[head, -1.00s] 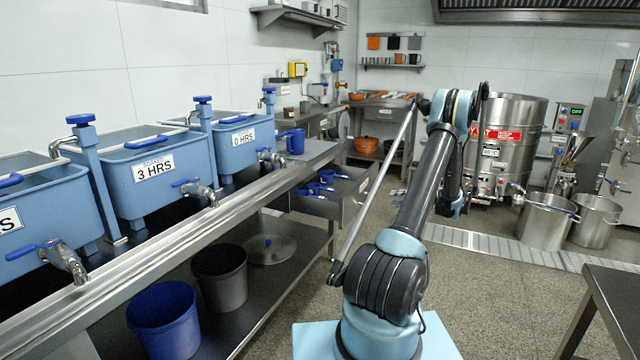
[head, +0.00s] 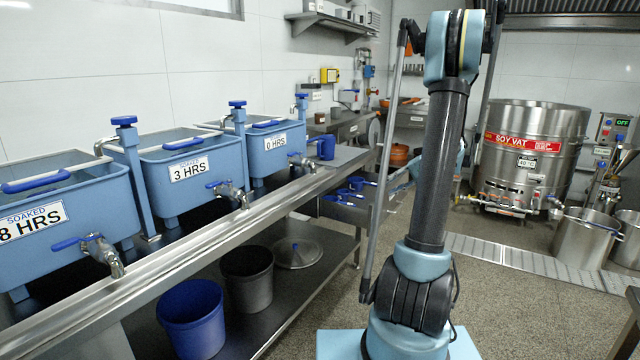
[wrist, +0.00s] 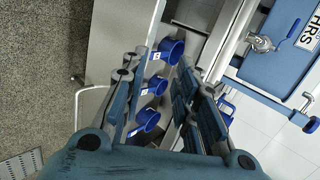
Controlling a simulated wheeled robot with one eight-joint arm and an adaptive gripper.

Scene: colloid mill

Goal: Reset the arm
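My arm (head: 437,175) stands nearly upright in the middle of the head view, and its upper end reaches the top edge of the picture. My gripper is not clearly visible in the head view. In the wrist view my gripper (wrist: 164,62) has its two fingers apart, with nothing held between them. Several blue mugs (wrist: 153,87) show beyond and between the fingers, apart from them as far as I can tell.
Blue soaking tanks (head: 190,172) line the steel bench at left. A blue bucket (head: 192,318) and a grey bucket (head: 247,277) stand on its lower shelf. The soy vat (head: 530,150) and a steel pot (head: 587,240) stand at right. Open floor lies between.

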